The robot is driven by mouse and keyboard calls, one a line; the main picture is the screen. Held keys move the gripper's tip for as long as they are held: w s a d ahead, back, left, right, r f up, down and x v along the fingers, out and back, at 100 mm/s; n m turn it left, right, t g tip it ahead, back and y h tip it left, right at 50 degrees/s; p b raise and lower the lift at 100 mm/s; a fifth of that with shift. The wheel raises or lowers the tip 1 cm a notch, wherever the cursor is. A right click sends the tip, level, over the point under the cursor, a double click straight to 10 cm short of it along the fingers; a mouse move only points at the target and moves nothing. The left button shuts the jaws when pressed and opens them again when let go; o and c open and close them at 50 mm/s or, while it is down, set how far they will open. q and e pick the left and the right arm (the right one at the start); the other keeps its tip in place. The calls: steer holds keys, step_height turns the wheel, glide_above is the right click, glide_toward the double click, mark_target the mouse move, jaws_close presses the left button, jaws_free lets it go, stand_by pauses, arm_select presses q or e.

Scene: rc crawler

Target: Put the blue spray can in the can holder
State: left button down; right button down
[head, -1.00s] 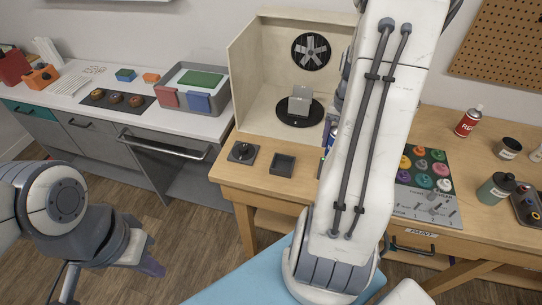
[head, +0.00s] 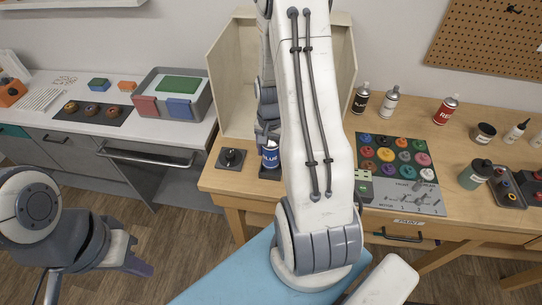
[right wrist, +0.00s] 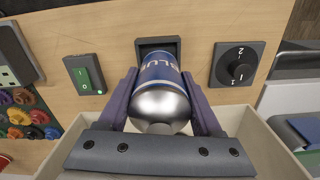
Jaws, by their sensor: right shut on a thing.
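The blue spray can (right wrist: 160,72) is held between the purple fingers of my right gripper (right wrist: 160,88), which is shut on it. Its silver domed top faces the wrist camera. The can also shows in the head view (head: 270,155), beside my right arm. The can holder (right wrist: 158,42), a dark square box on the wooden bench, is right at the can's far end. In the head view its edge (head: 269,174) shows below the can. I cannot tell whether the can's base is inside it. My left gripper (head: 140,265) hangs empty over the floor, and its opening is unclear.
A dial switch (head: 231,158) sits left of the holder and a green switch (right wrist: 85,74) is on its other side. The pale spray booth (head: 231,75) stands behind. Paint pots (head: 395,150) and a red can (head: 447,109) are further right.

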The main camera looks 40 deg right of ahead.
mark_target(271, 159)
step_height(271, 159, down, 3)
steer(key=shift+f+p, duration=0.1)
steer(key=shift+p, duration=0.45)
steer(key=shift+f, duration=0.25)
steer(key=shift+f, duration=0.15)
steer(key=shift+c, duration=0.3)
jaws_free()
